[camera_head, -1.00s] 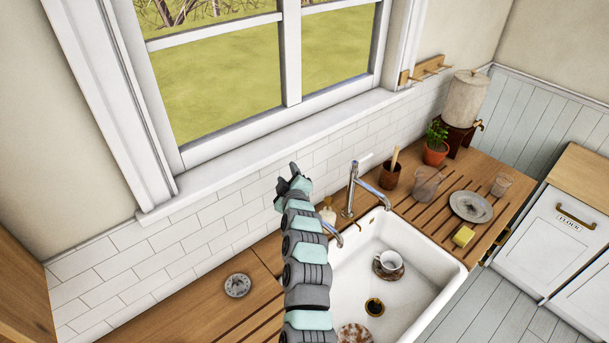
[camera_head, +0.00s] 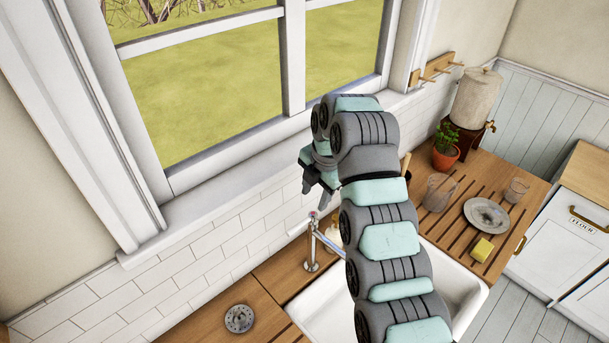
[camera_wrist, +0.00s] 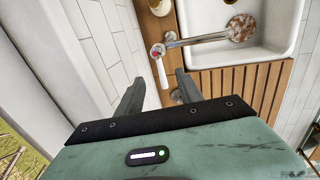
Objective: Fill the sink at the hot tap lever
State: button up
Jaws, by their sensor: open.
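The hot tap (camera_head: 312,246) is a chrome column with a red mark on top, at the sink's back left. In the wrist view its white lever (camera_wrist: 162,74) points towards my gripper, in line with the gap between the fingers. The tap's spout (camera_wrist: 200,39) reaches over the white sink (camera_head: 325,306). No water is seen running from it. My gripper (camera_head: 318,196) is open, pointing down just above the tap; it also shows in the wrist view (camera_wrist: 158,92). I cannot tell whether it touches the lever. My arm hides much of the sink and the other tap.
A glass jug (camera_head: 437,192), a plate (camera_head: 486,215), a tumbler (camera_head: 516,190) and a yellow sponge (camera_head: 482,250) stand on the right drainboard. The window sill and tiled wall are close behind the tap.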

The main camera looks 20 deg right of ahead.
aim_at(308, 218)
jog(key=f+p, duration=0.1)
jog(key=f, duration=0.2)
jog(key=w+f+p, duration=0.1)
jog(key=f, duration=0.3)
jog(key=w+f+p, duration=0.1)
jog(key=f, duration=0.2)
jog(key=shift+w+a+f, duration=0.15)
jog(key=shift+a+f, duration=0.2)
jog(key=shift+a, duration=0.05)
grip_shut()
